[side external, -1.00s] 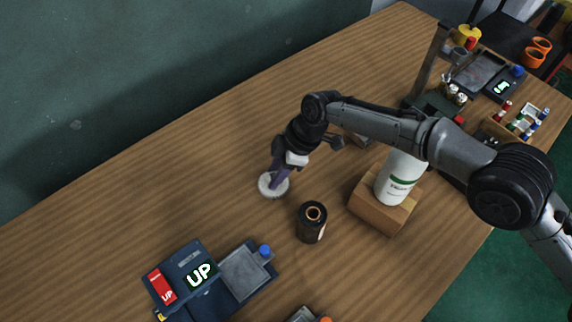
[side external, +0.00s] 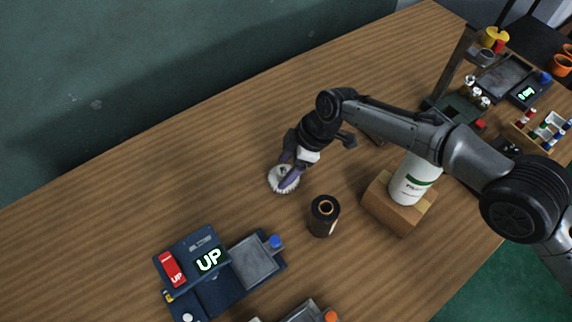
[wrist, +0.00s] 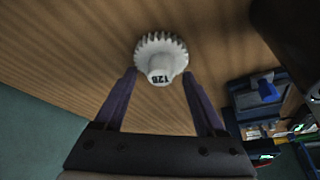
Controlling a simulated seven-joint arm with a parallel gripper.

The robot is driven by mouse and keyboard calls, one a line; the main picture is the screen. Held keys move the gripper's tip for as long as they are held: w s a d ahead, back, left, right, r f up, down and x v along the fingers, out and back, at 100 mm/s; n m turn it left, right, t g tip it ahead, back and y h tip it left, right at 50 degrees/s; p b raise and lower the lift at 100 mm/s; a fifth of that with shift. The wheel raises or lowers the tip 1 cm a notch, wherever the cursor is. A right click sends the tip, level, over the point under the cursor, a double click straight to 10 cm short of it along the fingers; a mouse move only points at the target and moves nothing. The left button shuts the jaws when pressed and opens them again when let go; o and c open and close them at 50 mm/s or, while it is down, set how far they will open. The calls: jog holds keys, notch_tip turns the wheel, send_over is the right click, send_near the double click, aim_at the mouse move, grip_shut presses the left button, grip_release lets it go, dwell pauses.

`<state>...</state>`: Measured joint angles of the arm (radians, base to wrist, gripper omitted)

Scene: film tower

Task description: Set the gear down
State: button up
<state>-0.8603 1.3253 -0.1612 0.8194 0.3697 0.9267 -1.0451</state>
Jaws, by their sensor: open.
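The white toothed gear (side external: 283,178) lies on the wooden table, left of the black canister. In the wrist view the gear (wrist: 160,56) shows its teeth and a raised hub marked "120". My gripper (side external: 289,174) is low over the gear in the side view. In the wrist view the two purple fingers of my gripper (wrist: 161,74) stand apart, one on each side of the hub, with a gap visible between the fingers and the hub.
A black canister (side external: 323,217) stands close, to the right of the gear. A white bottle (side external: 412,180) stands on a wooden block (side external: 396,208) further right. The table left of the gear is clear.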

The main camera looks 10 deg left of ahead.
jog(key=shift+r, duration=0.1)
jog(key=v, duration=1.3)
jog(key=shift+r, duration=0.35)
